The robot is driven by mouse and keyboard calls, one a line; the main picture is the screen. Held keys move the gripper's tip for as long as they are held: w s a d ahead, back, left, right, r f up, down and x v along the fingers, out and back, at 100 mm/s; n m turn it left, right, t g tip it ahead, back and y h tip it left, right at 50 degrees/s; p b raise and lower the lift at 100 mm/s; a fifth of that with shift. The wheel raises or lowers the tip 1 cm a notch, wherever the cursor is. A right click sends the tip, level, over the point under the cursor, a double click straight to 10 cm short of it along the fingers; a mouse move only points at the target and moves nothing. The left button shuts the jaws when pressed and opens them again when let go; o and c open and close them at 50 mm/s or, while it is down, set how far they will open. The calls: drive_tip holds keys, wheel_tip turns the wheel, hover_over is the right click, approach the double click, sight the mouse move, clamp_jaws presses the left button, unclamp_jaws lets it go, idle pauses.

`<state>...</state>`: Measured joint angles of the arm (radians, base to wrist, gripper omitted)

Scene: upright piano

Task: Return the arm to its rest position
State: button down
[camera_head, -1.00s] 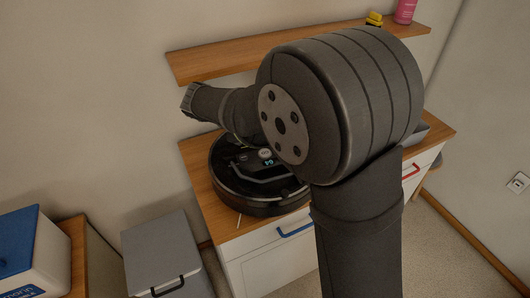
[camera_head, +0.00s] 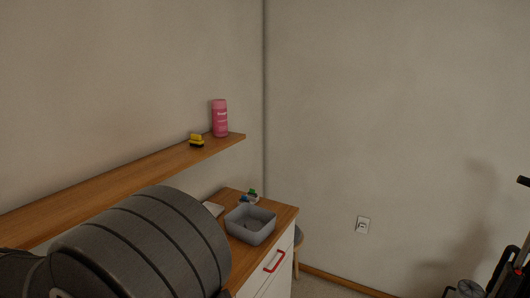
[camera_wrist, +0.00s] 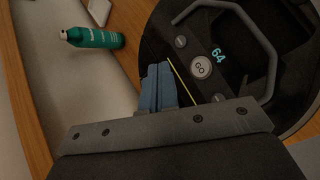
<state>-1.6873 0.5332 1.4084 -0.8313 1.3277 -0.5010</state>
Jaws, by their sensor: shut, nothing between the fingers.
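My gripper (camera_wrist: 158,85) shows in the wrist view with its two blue-grey fingers together and nothing between them. It is over the edge of a round black device (camera_wrist: 225,30), which has a GO button (camera_wrist: 201,67) and a display reading 64. I cannot tell whether the fingertips touch it. In the head view only a thick dark part of my arm (camera_head: 150,245) shows at the lower left; the gripper is outside that view.
A thin yellow stick (camera_wrist: 182,82) shows beside the fingers. In the head view, a wall shelf (camera_head: 110,190) holds a pink bottle (camera_head: 220,119) and a yellow toy (camera_head: 196,141). A grey bin (camera_head: 250,225) stands on the cabinet.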

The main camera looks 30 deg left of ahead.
drive_tip(key=shift+r, duration=0.3)
